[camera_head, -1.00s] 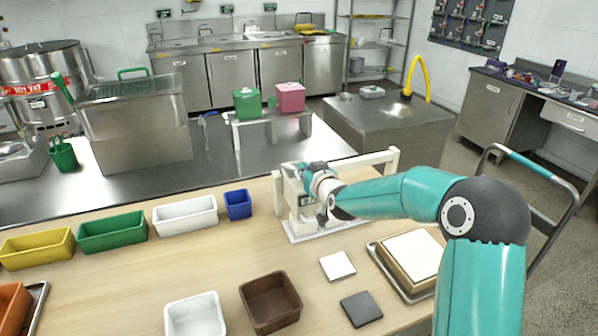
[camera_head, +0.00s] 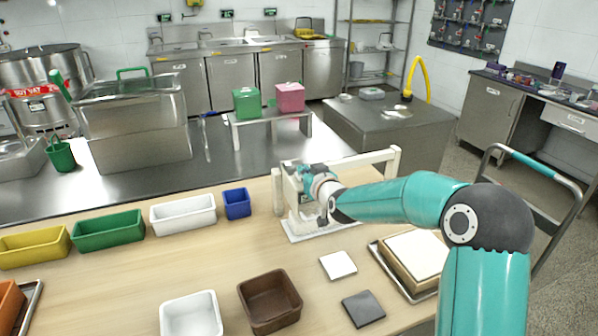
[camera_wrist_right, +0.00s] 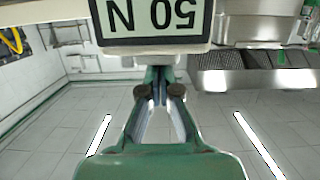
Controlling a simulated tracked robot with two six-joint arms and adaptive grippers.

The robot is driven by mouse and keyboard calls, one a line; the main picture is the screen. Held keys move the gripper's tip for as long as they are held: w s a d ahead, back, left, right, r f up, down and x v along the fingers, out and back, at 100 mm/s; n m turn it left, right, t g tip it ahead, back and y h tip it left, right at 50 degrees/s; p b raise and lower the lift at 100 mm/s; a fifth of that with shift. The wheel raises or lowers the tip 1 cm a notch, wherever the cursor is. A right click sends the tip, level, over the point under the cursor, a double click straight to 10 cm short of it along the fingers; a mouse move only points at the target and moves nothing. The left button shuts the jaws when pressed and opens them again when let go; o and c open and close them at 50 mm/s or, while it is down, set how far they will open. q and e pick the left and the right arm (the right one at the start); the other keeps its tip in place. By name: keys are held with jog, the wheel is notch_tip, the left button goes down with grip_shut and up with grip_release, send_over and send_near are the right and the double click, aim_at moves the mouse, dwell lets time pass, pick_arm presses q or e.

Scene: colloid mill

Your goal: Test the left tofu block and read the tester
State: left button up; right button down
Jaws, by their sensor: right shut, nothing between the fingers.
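The white tester (camera_head: 306,226) stands on the wooden table in the head view, partly hidden by my right wrist. In the right wrist view its display (camera_wrist_right: 152,18) shows upside down at the top and seems to read 50 N. My right gripper (camera_wrist_right: 160,90) is shut and empty just below the display; in the head view it is at the tester's upper part, its fingers mostly hidden. A pale slab (camera_head: 416,252) lies in a wooden frame on a metal tray at the right. I cannot tell which thing is the left tofu block. My left gripper is not in view.
A white square (camera_head: 338,264) and a dark grey square (camera_head: 363,308) lie in front of the tester. White (camera_head: 190,316) and brown (camera_head: 269,302) bins stand at the front. Yellow, green, white and blue bins line the back edge. A white rail (camera_head: 366,164) stands behind the tester.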

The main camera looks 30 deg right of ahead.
jog(key=shift+s+a+f, duration=0.1)
jog(key=shift+f, duration=0.4)
notch_tip(320, 180, up, 5)
jog(key=p, duration=0.2)
jog(key=shift+p, duration=0.35)
jog(key=shift+s+a+f+b, duration=0.1)
jog(key=shift+s+f+b, duration=0.05)
jog(key=shift+s+b, duration=0.5)
jog(key=b+v, duration=0.1)
jog(key=v, duration=0.7)
jog(key=shift+s+r, duration=0.15)
jog(key=shift+r, duration=0.25)
